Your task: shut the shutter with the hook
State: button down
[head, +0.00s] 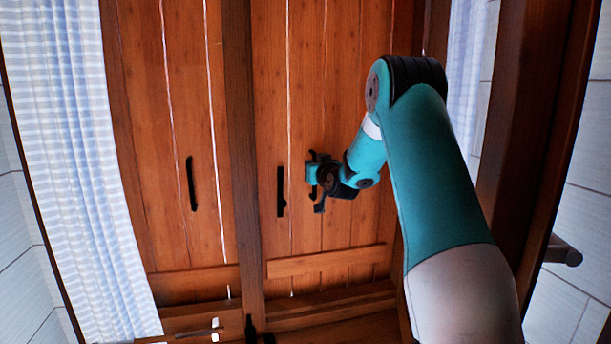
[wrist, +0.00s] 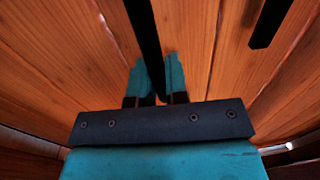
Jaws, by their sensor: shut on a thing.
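Two plank shutter panels fill the middle of the head view: the left panel (head: 140,110) and the right panel (head: 345,90), with a dark wooden upright (head: 243,150) between them. A black bar (head: 192,184) shows on the left panel, and a dark bar shape (head: 281,190) on the right panel. My gripper (head: 310,174) is at the right panel, just right of that dark shape. In the wrist view my gripper (wrist: 160,82) has its teal fingers on either side of a black bar (wrist: 143,35), shut on it. The head view mostly hides this grip. I cannot make out a hook for certain.
Striped curtains hang at the left (head: 75,150) and upper right (head: 462,70). A small black fitting (head: 250,326) stands at the bottom by the upright. A second black bar (wrist: 270,22) shows at upper right in the wrist view. A dark wooden post (head: 525,110) stands right of my arm.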

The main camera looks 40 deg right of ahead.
jog(key=shift+s+f, duration=0.15)
jog(key=shift+s, duration=0.05)
jog(key=c, duration=1.1)
grip_release()
jog(key=shift+s, duration=0.25)
jog(key=shift+c, duration=0.2)
jog(key=shift+w, duration=0.15)
jog(key=b+v, duration=0.8)
jog(key=v, duration=0.9)
jog(key=shift+s+r, duration=0.2)
jog(key=shift+s, duration=0.05)
jog(key=shift+a, duration=0.2)
